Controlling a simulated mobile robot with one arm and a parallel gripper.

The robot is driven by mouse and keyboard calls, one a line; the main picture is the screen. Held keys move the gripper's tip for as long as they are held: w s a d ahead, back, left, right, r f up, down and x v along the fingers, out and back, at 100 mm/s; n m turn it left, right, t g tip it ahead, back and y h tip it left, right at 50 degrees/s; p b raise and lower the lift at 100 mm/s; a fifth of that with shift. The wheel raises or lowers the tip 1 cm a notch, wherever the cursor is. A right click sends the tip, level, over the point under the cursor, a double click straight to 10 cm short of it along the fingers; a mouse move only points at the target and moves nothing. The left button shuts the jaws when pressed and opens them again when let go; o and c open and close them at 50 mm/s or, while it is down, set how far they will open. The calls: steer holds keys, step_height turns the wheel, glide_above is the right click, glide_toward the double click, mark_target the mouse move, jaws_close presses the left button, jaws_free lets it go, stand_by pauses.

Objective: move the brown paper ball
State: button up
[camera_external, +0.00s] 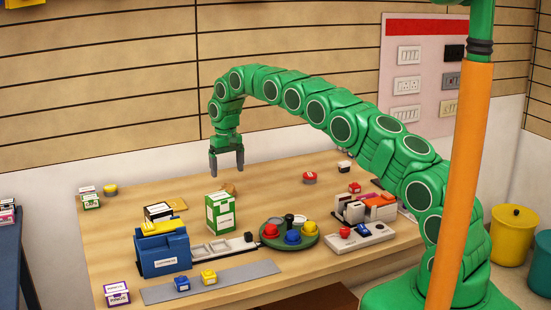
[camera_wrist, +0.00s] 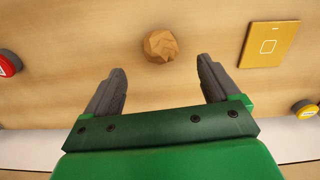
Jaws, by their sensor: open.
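The brown paper ball (camera_wrist: 160,46) is small and crumpled and rests on the wooden table. In the wrist view it lies just beyond and between my two dark fingertips, apart from both. My gripper (camera_wrist: 162,68) is open and empty. In the external view my gripper (camera_external: 226,171) points down above the back part of the table. The ball (camera_external: 229,187) shows there just below the fingers, partly hidden by the green and white box (camera_external: 220,211) in front of it.
A tan square plate (camera_wrist: 269,45) lies right of the ball in the wrist view, with a yellow button (camera_wrist: 304,110) nearby and a red button (camera_wrist: 8,64) at left. The blue box (camera_external: 163,249) and green round tray (camera_external: 268,248) stand nearer the front. The table around the ball is clear.

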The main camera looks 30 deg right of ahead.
mark_target(228, 187)
steer(key=shift+f, duration=0.1)
stand_by(0.3)
steer(key=shift+f, duration=3.8)
steer(key=shift+c, duration=0.3)
steer(key=c, duration=1)
steer(key=shift+c, duration=0.2)
